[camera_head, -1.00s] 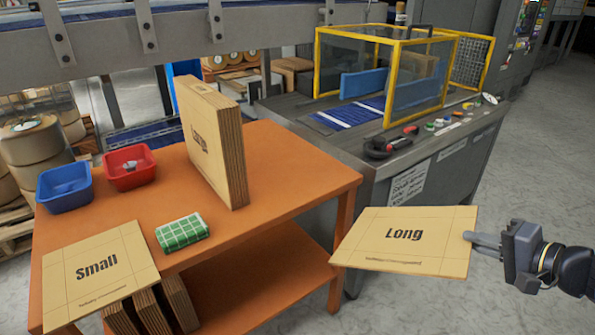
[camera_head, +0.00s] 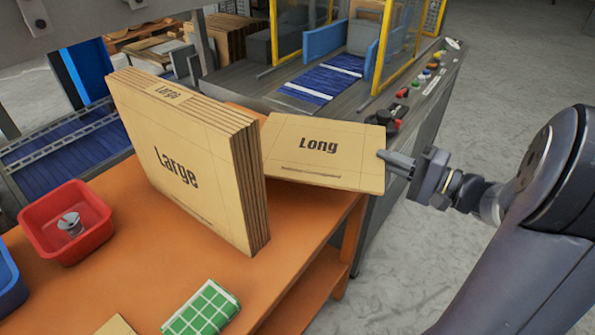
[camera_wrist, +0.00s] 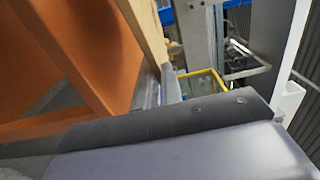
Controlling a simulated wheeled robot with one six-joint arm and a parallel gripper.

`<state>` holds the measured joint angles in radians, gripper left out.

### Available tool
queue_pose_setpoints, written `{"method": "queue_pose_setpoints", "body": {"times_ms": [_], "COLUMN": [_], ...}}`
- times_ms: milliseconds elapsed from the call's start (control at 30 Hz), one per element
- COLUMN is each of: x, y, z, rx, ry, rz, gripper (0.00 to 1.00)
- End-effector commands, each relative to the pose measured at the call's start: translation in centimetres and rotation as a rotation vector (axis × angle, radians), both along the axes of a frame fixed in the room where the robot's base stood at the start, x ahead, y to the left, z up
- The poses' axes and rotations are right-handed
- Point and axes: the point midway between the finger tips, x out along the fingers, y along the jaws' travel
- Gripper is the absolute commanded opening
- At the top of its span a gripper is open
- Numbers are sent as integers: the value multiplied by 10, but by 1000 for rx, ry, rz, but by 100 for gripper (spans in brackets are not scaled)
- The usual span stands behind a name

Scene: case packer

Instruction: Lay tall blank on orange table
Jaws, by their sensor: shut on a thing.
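My gripper (camera_head: 388,160) is shut on the right edge of a flat tan cardboard blank (camera_head: 345,165) printed "Long"; no blank in view is printed "Tall". The blank is nearly level, above the far right part of the orange table (camera_head: 305,235). Its left edge is close to the "Large" stack; I cannot tell if they touch. In the wrist view the blank (camera_wrist: 147,32) shows as a narrow tan strip, with the orange table (camera_wrist: 85,50) to its left.
The upright "Large" stack (camera_head: 185,165) stands on the table. A red bin (camera_head: 85,240), a green checked item (camera_head: 203,308) and a tan blank's corner (camera_head: 115,326) are nearer. A grey machine with a yellow frame (camera_head: 385,50) stands behind. Bare tabletop shows right of the stack.

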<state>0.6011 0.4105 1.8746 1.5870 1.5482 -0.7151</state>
Motion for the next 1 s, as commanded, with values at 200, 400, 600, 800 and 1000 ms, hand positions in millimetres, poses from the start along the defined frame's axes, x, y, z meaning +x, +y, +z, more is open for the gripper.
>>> {"method": "queue_pose_setpoints", "body": {"times_ms": [200,400,600,800,1000], "x": [0,0,0,0,0], "y": [0,0,0,0,0], "z": [-11,-50,-66,-93,-100], "rx": [6,7,4,5,2], "ry": [1,2,-1,2,-2], "rz": [0,0,0,0,0], "gripper": [0,0,0,0,0]}}
